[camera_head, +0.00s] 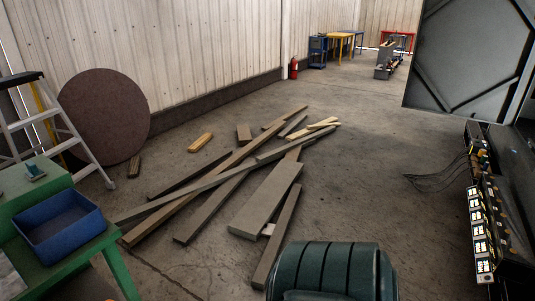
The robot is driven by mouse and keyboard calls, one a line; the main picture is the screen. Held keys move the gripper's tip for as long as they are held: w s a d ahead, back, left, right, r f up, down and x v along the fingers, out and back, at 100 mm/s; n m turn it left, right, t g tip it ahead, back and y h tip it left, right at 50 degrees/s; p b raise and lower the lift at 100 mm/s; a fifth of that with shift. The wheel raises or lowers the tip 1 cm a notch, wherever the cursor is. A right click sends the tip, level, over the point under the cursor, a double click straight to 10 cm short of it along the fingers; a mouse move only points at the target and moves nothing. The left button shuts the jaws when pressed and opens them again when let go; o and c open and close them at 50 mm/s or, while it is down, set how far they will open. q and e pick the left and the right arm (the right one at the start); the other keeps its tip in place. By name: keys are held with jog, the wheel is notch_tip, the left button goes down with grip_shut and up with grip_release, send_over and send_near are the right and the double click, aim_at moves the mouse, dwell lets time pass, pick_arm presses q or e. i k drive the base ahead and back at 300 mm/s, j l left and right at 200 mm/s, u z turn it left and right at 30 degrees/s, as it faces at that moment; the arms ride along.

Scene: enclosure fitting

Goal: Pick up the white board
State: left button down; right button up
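I cannot make out a clear white board. A small pale piece (268,230) lies on the floor at the edge of a wide grey-brown plank (267,200). A pale grey flat patch (9,278) shows at the lower left, cut off by the picture edge. I cannot tell what either one is. Neither of my grippers is in view.
Several loose planks (208,201) lie crossed over the middle floor. A green bench (118,270) with a blue tray (62,243) and a stepladder (83,147) stand left. An open equipment enclosure (520,160) with wires is right. A dark green ribbed thing (332,265) blocks the front.

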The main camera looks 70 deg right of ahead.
aim_at(269, 228)
jog(key=z, duration=2.25)
jog(key=i+l, duration=0.3)
jog(key=i, duration=0.25)
jog(key=i+l+u, duration=0.1)
jog(key=i+l, duration=0.15)
jog(key=i, duration=0.25)
jog(key=i+l, duration=0.35)
jog(key=i, duration=0.2)
jog(key=i+l, duration=0.3)
jog(key=i, duration=0.2)
jog(key=u, duration=0.05)
